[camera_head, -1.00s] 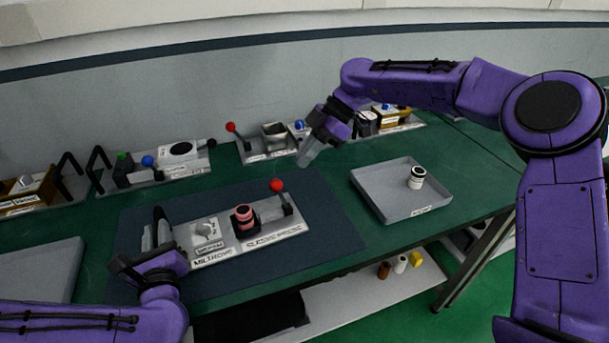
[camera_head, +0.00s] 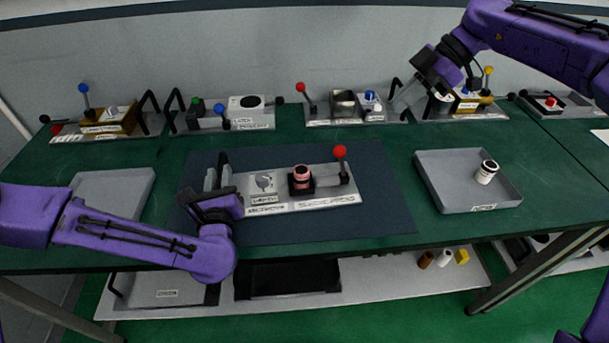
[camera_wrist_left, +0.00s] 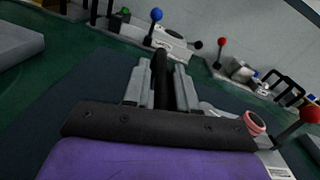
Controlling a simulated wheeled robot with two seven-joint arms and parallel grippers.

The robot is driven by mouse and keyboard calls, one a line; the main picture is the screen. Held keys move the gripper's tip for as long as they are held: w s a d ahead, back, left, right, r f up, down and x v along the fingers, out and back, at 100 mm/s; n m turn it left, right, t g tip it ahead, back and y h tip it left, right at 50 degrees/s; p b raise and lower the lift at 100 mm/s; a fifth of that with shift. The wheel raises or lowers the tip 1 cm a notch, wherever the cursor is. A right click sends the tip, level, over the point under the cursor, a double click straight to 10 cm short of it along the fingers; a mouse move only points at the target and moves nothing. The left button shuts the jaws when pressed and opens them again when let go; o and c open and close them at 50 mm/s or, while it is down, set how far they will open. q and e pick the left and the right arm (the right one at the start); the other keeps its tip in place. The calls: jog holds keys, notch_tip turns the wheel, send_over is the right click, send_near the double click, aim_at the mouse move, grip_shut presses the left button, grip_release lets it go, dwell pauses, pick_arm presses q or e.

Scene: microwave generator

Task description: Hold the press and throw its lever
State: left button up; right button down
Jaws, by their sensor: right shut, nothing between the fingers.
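The press (camera_head: 322,199) is a grey plate on the dark mat, with a pink ringed part (camera_head: 301,172) on a black seat. Its lever (camera_head: 340,151) has a red ball and stands up at the right end; the ball also shows in the left wrist view (camera_wrist_left: 309,113). A black handle (camera_head: 223,159) rises at the left end. My left gripper (camera_head: 217,176) has its fingers on either side of this handle, which shows between them in the left wrist view (camera_wrist_left: 160,78). My right gripper (camera_head: 402,103) is shut and empty, above the back right of the bench.
Several other fixtures with levers stand along the back, including one with a red-ball lever (camera_head: 300,88). A grey tray (camera_head: 445,190) at the right holds a white and black cylinder (camera_head: 487,172). Another grey tray (camera_head: 125,185) lies at the left. The mat (camera_head: 365,220) is clear around the press.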

pick_arm(q)
jog(key=o, duration=0.3)
jog(key=s, duration=0.7)
jog(key=shift+s+d, duration=0.25)
